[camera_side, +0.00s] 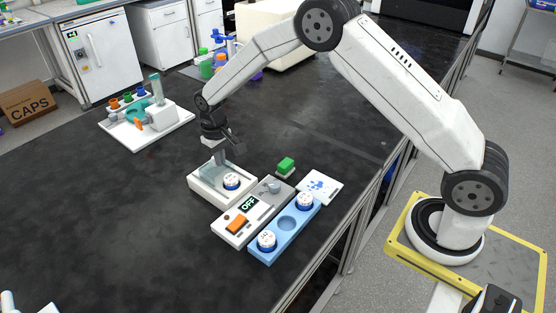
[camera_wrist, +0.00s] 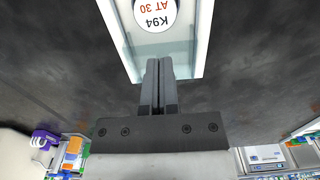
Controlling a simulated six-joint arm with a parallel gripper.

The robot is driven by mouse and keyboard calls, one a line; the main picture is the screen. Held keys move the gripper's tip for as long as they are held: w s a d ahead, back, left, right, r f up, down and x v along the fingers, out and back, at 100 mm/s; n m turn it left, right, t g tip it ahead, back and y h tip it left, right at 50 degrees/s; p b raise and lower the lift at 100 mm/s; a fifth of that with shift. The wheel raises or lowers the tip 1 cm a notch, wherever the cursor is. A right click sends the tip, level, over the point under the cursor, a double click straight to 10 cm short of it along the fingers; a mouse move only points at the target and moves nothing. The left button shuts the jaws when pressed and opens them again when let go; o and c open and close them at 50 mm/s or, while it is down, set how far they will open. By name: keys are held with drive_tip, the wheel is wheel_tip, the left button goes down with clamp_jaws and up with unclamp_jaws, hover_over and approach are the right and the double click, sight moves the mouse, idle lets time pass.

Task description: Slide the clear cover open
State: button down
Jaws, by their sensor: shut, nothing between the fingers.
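A white box (camera_side: 207,191) stands on the dark bench below my gripper. A clear, faintly greenish cover (camera_side: 209,172) shows at its top; how far it spans the box is hard to tell. A round white cap (camera_side: 231,180) sits in the box, and its label reads "K94 AT 30" in the wrist view (camera_wrist: 155,14). My gripper (camera_side: 223,160) points down at the far edge of the box, with its fingers together and empty. In the wrist view the fingertips (camera_wrist: 158,62) overlap the near edge of the pale panel (camera_wrist: 152,45). Whether they touch the cover is unclear.
A grey unit with an "OFF" display (camera_side: 249,204) and an orange switch stands beside the box. A blue rack (camera_side: 287,235) with two capped items, a green block (camera_side: 286,165) and a white card (camera_side: 320,187) are close. A white tray (camera_side: 150,137) lies back left.

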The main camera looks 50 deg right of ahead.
sight(222, 169)
drive_tip(key=shift+r, duration=2.35)
drive_tip(key=s+d+r+t, duration=0.1)
drive_tip(key=s+d+r, duration=0.1)
drive_tip(key=s, duration=1)
drive_tip(key=s+d+r+t, duration=0.1)
drive_tip(key=s+d+r, duration=0.1)
drive_tip(key=s, duration=1.1)
drive_tip(key=shift+s+d+t, duration=0.15)
drive_tip(key=shift+d+t, duration=0.1)
drive_tip(key=shift+t, duration=0.05)
drive_tip(key=shift+r, duration=0.1)
